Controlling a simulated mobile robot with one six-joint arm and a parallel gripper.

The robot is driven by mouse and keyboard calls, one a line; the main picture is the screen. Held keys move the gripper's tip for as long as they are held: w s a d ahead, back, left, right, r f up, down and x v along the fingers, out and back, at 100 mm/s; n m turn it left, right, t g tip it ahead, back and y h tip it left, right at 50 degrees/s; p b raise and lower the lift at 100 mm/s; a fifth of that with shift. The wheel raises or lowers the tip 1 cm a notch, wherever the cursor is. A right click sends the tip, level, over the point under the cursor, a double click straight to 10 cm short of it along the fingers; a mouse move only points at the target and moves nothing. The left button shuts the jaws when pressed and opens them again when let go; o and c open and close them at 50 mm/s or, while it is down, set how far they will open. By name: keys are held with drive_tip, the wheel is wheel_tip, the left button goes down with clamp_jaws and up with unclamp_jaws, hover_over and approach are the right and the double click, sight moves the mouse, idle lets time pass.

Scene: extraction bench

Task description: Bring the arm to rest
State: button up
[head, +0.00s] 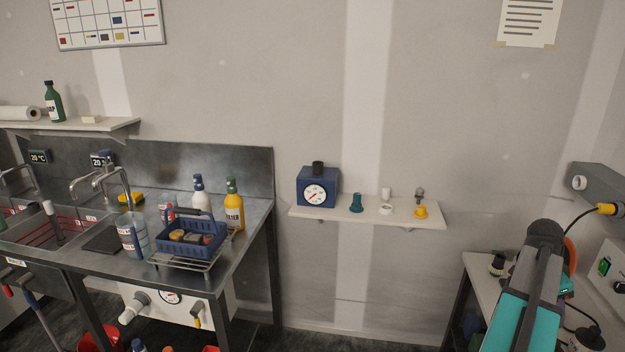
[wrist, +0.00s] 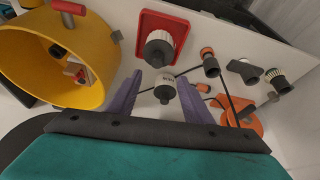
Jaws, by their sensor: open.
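My gripper (wrist: 160,79) shows in the wrist view with its two purple fingers apart and nothing held between them. A black knob with a white collar (wrist: 165,91) appears between the fingers; I cannot tell how far beyond them it is. In the head view my teal and grey arm reaches over the bench (head: 480,270) at the right. The fingers cannot be made out there.
In the wrist view, a large yellow ring (wrist: 98,88) is at left, and a red plate (wrist: 178,23) with a black knob is above the fingers. An orange disc (wrist: 246,119) and cable are at right. In the head view, a wall shelf (head: 296,211) is left of my arm.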

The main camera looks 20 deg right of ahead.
drive_tip(key=w+a+f+n+y, duration=0.1)
drive_tip(key=w+a+f+n, duration=0.3)
drive_tip(key=w+a+f, duration=1)
drive_tip(key=w+a+f+n+g+y, duration=0.1)
drive_tip(key=w+a+f+n, duration=0.15)
drive_tip(key=a+f, duration=0.6)
drive_tip(key=w+a+f+n, duration=0.2)
drive_tip(key=w+a+f, duration=0.25)
drive_tip(key=a, duration=0.65)
drive_tip(key=s+a+f+n+g, duration=0.1)
drive_tip(key=s+a+f+n, duration=0.2)
drive_tip(key=a+f, duration=0.45)
drive_tip(key=s+a+f+n+g, duration=0.15)
drive_tip(key=s+a+f, duration=0.3)
drive_tip(key=a, duration=0.55)
drive_tip(key=s+a+f+n+y, duration=0.1)
drive_tip(key=s+a+f+n, duration=0.7)
drive_tip(key=s+a, duration=0.5)
drive_tip(key=shift+a+n+y, duration=0.15)
drive_tip(key=shift+n+y, duration=0.25)
drive_tip(key=shift+n, duration=0.9)
